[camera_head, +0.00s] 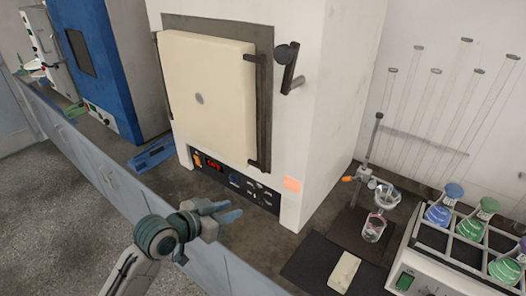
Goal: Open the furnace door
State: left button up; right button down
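The furnace (335,90) is a large white box on the counter. Its cream door (205,100) covers the front opening and looks shut, with a dark frame visible along the top and right. A thin dark bar (163,85) runs down the door's left edge. A black lever with a round knob (287,60) sticks out on the right. My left gripper (225,210) is in front of and below the furnace, near the counter's front edge. Its two fingers are apart with nothing between them, and it touches nothing. My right gripper is not in view.
A control panel (232,182) with a red display sits under the door. A blue cabinet (105,65) and a blue object (152,154) are at left. A glassware stand (368,150) and a flask rack (415,270) are at right.

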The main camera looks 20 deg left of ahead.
pick_arm(q)
jog(key=w+r+m+t+h, duration=0.1)
jog(key=w+r+t+h, duration=0.4)
jog(key=r, duration=0.9)
jog(key=w+d+g+y+p, duration=0.1)
jog(key=w+d+p, duration=0.3)
jog(key=w, duration=0.6)
jog(key=shift+w+d+g, duration=0.15)
jog(key=shift+d+g, duration=0.25)
grip_shut()
